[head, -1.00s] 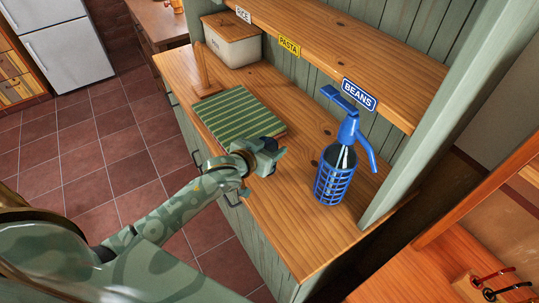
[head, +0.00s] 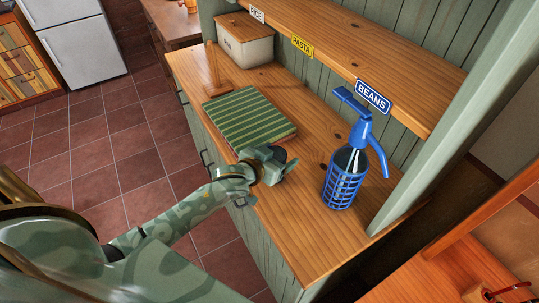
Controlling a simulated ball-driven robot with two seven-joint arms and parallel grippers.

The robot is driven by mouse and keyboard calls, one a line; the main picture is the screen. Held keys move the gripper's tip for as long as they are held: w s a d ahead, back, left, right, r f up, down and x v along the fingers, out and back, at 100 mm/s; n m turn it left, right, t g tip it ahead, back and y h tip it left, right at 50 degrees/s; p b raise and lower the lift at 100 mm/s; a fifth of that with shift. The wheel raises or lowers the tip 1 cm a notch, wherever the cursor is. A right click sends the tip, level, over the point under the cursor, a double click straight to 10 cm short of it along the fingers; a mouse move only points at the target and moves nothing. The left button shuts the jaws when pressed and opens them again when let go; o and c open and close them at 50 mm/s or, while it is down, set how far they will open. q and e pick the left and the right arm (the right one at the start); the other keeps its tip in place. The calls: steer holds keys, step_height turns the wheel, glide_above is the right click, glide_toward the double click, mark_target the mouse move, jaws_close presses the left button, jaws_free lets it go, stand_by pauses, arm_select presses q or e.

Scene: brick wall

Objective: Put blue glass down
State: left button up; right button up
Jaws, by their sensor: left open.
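The blue glass is a siphon-like bottle (head: 345,172) with a blue cage, blue head and lever. It stands upright on the wooden counter (head: 285,228), below the BEANS label. My left gripper (head: 284,163) is open, over the counter's front part to the left of the bottle and clear of it. Nothing shows between its fingers, though the jaws are partly turned away. My right gripper is not in view.
A green striped cloth or mat (head: 250,120) lies behind my left gripper. A wooden upright holder (head: 213,72) and a white bin (head: 245,40) stand farther back. A wooden shelf (head: 400,75) overhangs the counter, and a green post (head: 440,140) stands right of the bottle.

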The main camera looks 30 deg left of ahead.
arm_select(q)
steer(key=p+v, duration=0.2)
steer(key=v, duration=0.9)
steer(key=shift+s, duration=0.35)
